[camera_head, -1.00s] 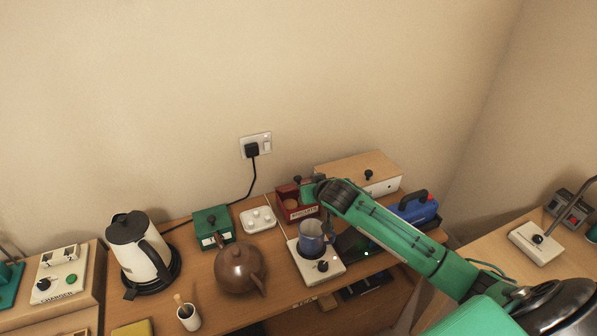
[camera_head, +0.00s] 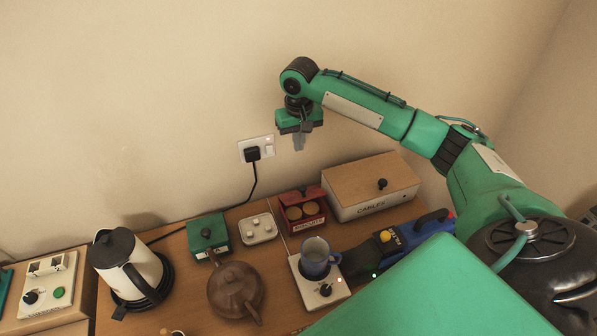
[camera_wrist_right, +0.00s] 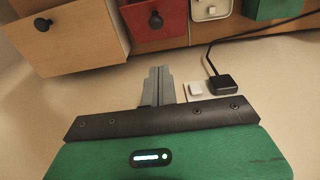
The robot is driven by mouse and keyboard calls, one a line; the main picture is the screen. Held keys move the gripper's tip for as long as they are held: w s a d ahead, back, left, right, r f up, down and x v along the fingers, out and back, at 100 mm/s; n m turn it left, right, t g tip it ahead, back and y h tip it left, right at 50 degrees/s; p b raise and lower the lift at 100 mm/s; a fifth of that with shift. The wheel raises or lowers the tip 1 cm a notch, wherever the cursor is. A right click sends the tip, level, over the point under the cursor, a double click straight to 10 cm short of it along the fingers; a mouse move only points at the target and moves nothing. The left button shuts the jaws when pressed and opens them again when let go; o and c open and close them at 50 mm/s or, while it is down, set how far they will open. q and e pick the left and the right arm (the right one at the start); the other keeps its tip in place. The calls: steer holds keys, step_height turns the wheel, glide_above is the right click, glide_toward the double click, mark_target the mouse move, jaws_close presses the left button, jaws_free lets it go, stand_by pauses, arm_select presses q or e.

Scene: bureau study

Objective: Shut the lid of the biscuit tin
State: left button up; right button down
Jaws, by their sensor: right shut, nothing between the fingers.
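The red biscuit tin (camera_head: 312,224), labelled on its front, stands at the back of the bureau. It is open: round biscuits (camera_head: 302,211) show inside. Its lid appears raised at the back; a red face with a black knob shows at the top of the right wrist view (camera_wrist_right: 150,35). My right gripper (camera_head: 299,144) is in the air above the tin, in front of the wall, apart from the tin. Its fingers, also in the right wrist view (camera_wrist_right: 160,86), are shut and empty. My left gripper is not in view.
A box labelled cables (camera_head: 372,190) stands right of the tin; a white switch block (camera_head: 258,228) and green box (camera_head: 208,236) stand left. A blue mug (camera_head: 316,258) sits on a white warmer in front. A teapot (camera_head: 236,290) and kettle (camera_head: 125,262) stand further left. A plug fills the wall socket (camera_head: 257,150).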

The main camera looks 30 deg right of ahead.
steer(key=p, duration=0.2)
glide_above(300, 189)
steer(key=w+d, duration=0.2)
steer(key=w, duration=0.2)
step_height(300, 189, down, 7)
steer(key=f, duration=0.1)
steer(key=s+f+p, duration=0.2)
steer(key=shift+a+f, duration=0.3)
steer(key=shift+s+a+f, duration=0.1)
steer(key=shift+s+f, duration=0.2)
steer(key=shift+f, duration=0.35)
